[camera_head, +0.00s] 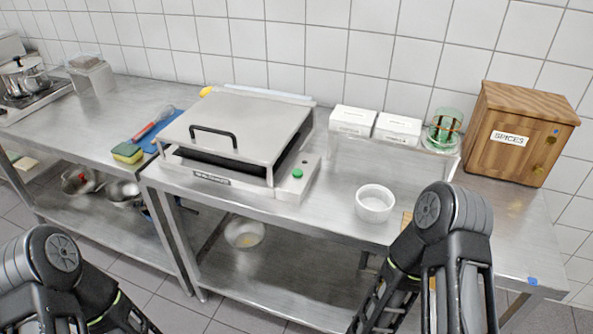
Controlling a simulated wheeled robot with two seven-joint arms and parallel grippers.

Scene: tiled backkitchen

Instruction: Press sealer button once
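The sealer (235,130) is a low silver box with a black handle on its hinged lid. It stands on the steel table, and a dark gap shows below the lid's front edge. Its round green button (297,173) is on the narrow panel at the right front corner and is uncovered. My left gripper (128,318) is low at the bottom left, in front of the tables and well away from the button. My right gripper (376,308) is low in front of the table, below and right of the button. The fingertips of both are not clear.
A white bowl (375,203) stands on the table right of the sealer. White boxes (352,120), a green glass jar (442,130) and a wooden spice box (515,135) are at the back. A sponge (127,153) lies to the left. Steel surface between sealer and bowl is clear.

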